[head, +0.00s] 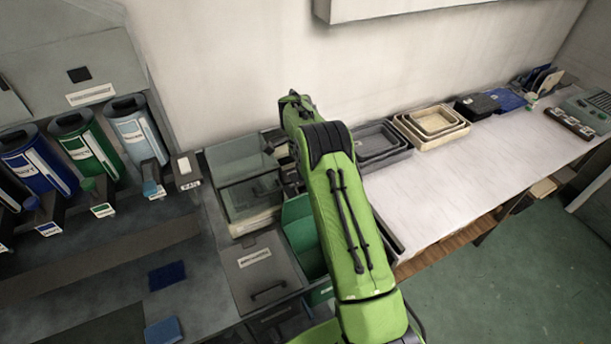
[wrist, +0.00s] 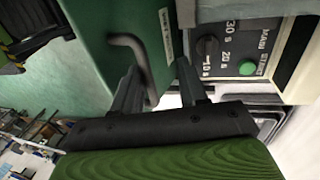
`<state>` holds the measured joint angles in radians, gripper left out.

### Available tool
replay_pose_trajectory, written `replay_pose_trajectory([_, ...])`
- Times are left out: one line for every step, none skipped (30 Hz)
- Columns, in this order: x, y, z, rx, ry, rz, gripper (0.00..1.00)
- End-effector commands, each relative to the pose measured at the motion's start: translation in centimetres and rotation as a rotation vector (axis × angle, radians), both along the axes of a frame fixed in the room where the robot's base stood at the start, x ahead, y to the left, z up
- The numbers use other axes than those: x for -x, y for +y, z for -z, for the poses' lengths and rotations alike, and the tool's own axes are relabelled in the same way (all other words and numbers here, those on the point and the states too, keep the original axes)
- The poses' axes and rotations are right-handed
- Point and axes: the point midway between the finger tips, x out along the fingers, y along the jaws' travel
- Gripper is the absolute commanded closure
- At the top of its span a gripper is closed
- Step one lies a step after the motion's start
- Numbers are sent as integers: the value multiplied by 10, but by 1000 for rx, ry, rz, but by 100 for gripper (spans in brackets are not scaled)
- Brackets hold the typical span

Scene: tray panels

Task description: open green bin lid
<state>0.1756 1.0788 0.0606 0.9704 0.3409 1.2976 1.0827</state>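The green bin (head: 308,258) stands right of a grey lidded bin in the head view, partly hidden by my arm. A green panel, which looks like its lid (head: 296,208), appears raised at the back of it. In the wrist view the green lid (wrist: 92,28) fills the upper left, with a dark bar handle (wrist: 137,48) on its face. My gripper (wrist: 158,66) has its two fingers apart, with nothing clearly held between them. The left finger is close to the handle's lower end; whether they touch cannot be told. My arm hides the gripper in the head view.
The grey bin (head: 256,268) has its lid down. A control panel (wrist: 235,45) with a dial and green button is close to the right finger. Stacked trays (head: 432,122) stand on the white bench (head: 480,165). Blue, green and grey canisters (head: 88,150) stand at left.

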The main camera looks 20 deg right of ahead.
Motion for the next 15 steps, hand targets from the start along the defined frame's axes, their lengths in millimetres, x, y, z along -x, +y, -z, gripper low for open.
replay_pose_trajectory([-1, -1, -1, 2, -5, 0, 62])
replay_pose_trajectory([-1, -1, -1, 2, -5, 0, 62])
replay_pose_trajectory([-1, -1, -1, 2, -5, 1, 62])
replay_pose_trajectory([-1, -1, -1, 2, -5, 1, 62])
replay_pose_trajectory([-1, -1, -1, 2, -5, 1, 62])
replay_pose_trajectory([-1, -1, -1, 2, -5, 1, 62])
replay_pose_trajectory([-1, -1, -1, 2, -5, 1, 62])
replay_pose_trajectory([-1, -1, -1, 2, -5, 1, 62])
replay_pose_trajectory([-1, -1, -1, 2, -5, 2, 62])
replay_pose_trajectory([-1, -1, -2, 2, -5, 2, 62])
replay_pose_trajectory([-2, -1, -4, 3, -6, 1, 62])
replay_pose_trajectory([-3, -1, -8, 4, -8, 1, 62])
replay_pose_trajectory([-4, -1, -12, 4, -9, 1, 62])
replay_pose_trajectory([-6, -1, -17, 5, -9, 2, 62])
replay_pose_trajectory([-8, -1, -26, 5, -11, 1, 62])
